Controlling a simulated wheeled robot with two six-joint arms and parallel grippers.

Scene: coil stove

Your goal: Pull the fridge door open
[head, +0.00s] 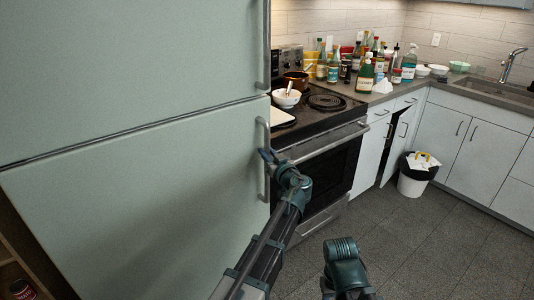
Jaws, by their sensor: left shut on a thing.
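The pale green fridge has an upper door (130,65) and a lower door (130,210). Both look closed, with a thin dark seam between them. The lower door's vertical metal handle (264,183) runs along its right edge, and the upper door's handle (267,45) is above it. My left gripper (267,156) is shut on the lower door's handle, around its middle, and its fingers hide part of it. Part of my right arm shows at the bottom centre, but its gripper is not in view.
A coil stove (325,165) stands close to the right of the fridge, with a bowl (286,99) and a pot on top. Bottles crowd the counter behind. A white bin (413,182) stands by the cabinets, one door ajar. The tiled floor (420,245) is clear.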

